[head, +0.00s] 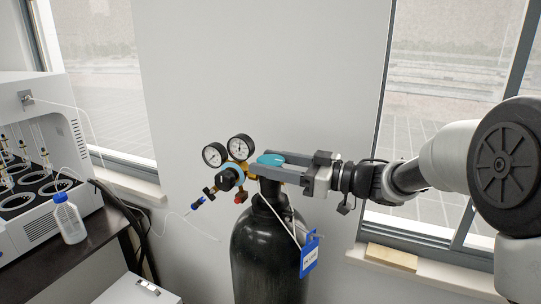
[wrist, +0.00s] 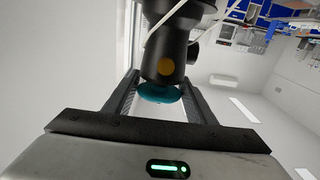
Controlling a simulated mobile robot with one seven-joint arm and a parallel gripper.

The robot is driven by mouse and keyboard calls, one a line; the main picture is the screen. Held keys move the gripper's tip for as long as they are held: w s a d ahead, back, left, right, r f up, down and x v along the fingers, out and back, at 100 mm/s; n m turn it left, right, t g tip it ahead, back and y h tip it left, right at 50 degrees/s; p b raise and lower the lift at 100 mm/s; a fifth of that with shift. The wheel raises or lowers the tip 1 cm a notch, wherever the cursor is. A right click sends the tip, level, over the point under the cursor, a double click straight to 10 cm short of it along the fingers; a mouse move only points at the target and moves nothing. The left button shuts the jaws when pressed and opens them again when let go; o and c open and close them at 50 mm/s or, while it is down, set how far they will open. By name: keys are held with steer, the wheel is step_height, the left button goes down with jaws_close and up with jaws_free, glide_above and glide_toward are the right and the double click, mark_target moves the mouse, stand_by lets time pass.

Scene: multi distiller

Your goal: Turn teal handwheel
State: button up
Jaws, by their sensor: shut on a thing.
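The teal handwheel (head: 270,160) sits on top of the black gas cylinder (head: 268,255) in the head view. It also shows between the jaws in the wrist view (wrist: 158,93). My gripper (head: 272,164) reaches in from the right, with its fingers level at the handwheel. In the wrist view the two dark fingers (wrist: 160,90) lie on either side of the wheel, and the gripper is shut on it. The fingertips' contact is partly hidden behind the wheel and the valve.
Two pressure gauges (head: 228,152) and a brass regulator stand just left of the handwheel. A blue tag (head: 309,255) hangs on the cylinder. A white machine (head: 35,150) and a capped bottle (head: 68,218) stand at left. The wall behind is bare.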

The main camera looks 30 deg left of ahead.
steer(key=o, duration=0.9)
steer(key=shift+c, duration=0.2)
steer(key=d+b, duration=0.2)
steer(key=d, duration=1.5)
steer(key=shift+w+d, duration=0.2)
steer(key=shift+w, duration=0.25)
